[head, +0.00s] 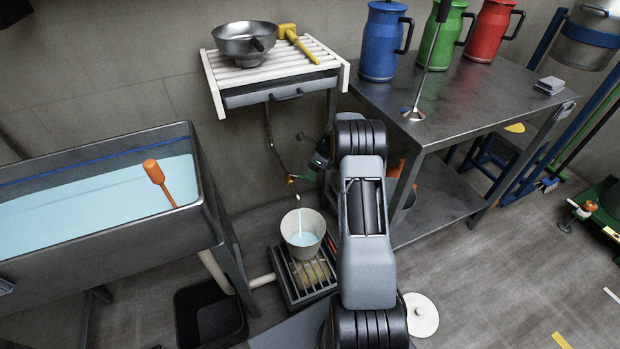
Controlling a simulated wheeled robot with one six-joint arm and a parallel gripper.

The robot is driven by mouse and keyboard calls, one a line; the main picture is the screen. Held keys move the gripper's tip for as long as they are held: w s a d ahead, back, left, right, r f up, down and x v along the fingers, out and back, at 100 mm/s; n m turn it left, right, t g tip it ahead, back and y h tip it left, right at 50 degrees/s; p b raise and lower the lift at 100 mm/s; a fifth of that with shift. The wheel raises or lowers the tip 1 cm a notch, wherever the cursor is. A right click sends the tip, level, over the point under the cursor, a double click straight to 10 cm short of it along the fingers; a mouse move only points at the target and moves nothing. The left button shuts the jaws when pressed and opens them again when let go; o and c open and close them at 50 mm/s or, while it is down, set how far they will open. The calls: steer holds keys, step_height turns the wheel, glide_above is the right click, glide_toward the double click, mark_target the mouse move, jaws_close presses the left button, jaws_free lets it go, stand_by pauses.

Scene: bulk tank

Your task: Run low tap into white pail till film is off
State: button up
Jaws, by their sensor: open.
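The white pail (303,251) stands upright on a slatted floor grate, with pale blue liquid inside. A thin pale stream shows in the pail's mouth, below the low tap (293,179). The tap is small, with brass and green parts, at the lower end of a thin pipe on the wall. My gripper (309,146) is open, above and slightly right of the tap, apart from it. My arm hides part of the area to its right. I cannot tell whether any film floats on the liquid.
A tank (100,235) of pale blue liquid with an orange-handled tool (158,182) stands left. A black bin (209,315) sits left of the grate (284,276). A slatted shelf (222,82) with a metal bowl is above. A steel table (465,100) with coloured jugs stands right.

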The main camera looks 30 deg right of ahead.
steer(key=shift+x, duration=1.2)
steer(key=shift+c, duration=0.4)
jaws_close()
